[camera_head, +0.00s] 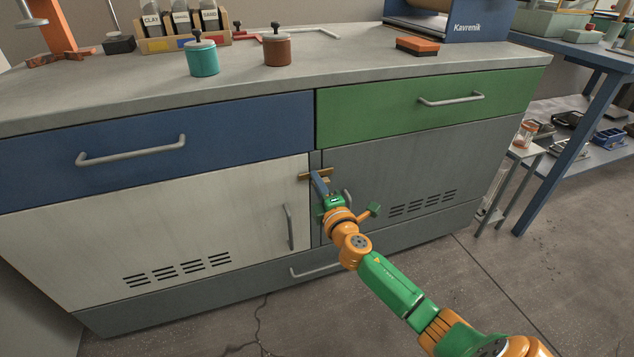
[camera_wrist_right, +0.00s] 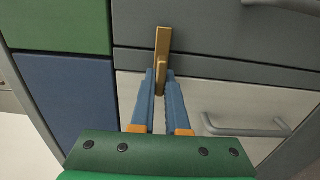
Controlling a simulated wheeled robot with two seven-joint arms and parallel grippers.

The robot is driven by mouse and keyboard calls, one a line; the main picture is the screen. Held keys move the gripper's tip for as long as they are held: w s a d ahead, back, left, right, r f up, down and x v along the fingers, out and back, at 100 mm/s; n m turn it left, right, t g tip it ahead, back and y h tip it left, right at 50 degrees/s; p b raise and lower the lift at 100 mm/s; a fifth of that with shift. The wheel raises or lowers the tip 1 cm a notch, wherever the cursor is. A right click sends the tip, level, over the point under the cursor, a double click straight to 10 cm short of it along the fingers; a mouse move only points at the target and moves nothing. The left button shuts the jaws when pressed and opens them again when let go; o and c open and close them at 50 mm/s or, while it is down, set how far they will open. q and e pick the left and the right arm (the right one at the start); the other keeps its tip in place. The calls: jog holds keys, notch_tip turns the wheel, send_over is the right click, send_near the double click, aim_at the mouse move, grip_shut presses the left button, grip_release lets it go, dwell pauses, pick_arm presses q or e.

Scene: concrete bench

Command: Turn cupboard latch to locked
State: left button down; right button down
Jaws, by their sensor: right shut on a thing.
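The cupboard latch (camera_wrist_right: 163,46) is a brass-coloured bar. In the head view the latch (camera_head: 304,177) lies roughly level, near the top of the narrow grey strip between the white door (camera_head: 200,225) and the grey door (camera_head: 400,165). My right gripper (camera_head: 318,180) reaches it from the front. In the right wrist view, its blue fingers (camera_wrist_right: 163,82) are closed on the latch's raised grip, and the bar extends beyond the fingertips. The fingers partly hide the latch in the head view. My left gripper is out of view.
A blue drawer (camera_head: 240,135) and a green drawer (camera_head: 380,108) sit above the doors. The white door's handle (camera_head: 289,228) is left of my arm. A teal jar (camera_head: 202,60), brown jar (camera_head: 277,50) and orange-topped block (camera_head: 417,45) stand on the bench top.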

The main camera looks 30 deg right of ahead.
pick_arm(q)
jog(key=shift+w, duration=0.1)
pick_arm(e)
jog(key=c, duration=0.9)
grip_release()
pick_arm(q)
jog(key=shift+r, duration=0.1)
pick_arm(e)
jog(key=shift+s, duration=0.1)
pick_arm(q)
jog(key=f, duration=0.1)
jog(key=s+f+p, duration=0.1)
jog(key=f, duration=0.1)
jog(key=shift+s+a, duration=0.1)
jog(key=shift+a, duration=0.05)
pick_arm(e)
jog(key=v, duration=0.7)
